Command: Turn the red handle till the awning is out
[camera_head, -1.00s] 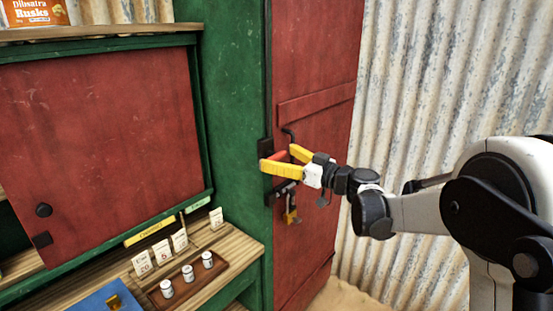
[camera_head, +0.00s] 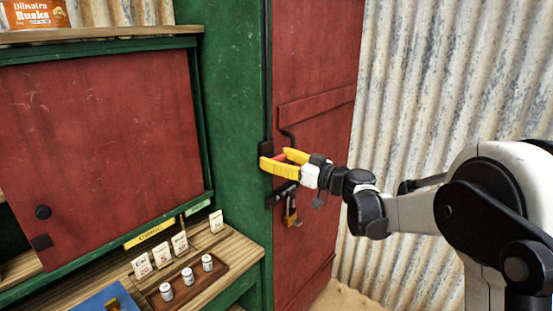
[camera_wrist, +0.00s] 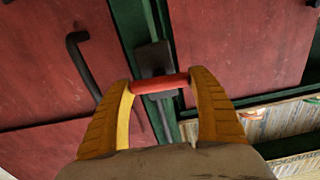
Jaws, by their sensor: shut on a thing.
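The red handle (camera_wrist: 160,84) is a short bar lying between the yellow fingers of my gripper (camera_wrist: 163,92) in the wrist view. My gripper is shut on it, with a finger at each end. In the head view my gripper (camera_head: 275,161) is at the edge of the green post, and only a little of the red handle (camera_head: 280,156) shows between the fingers. A dark bracket (camera_wrist: 153,57) sits behind the handle in the wrist view. The awning is not in view.
A red door (camera_head: 315,120) with a black pull handle (camera_head: 288,138) and a brass padlock (camera_head: 291,208) is close by. The green post (camera_head: 235,110) stands left of my gripper. A wooden counter (camera_head: 225,252) holds small weights and price cards. A corrugated wall (camera_head: 430,80) is behind my arm.

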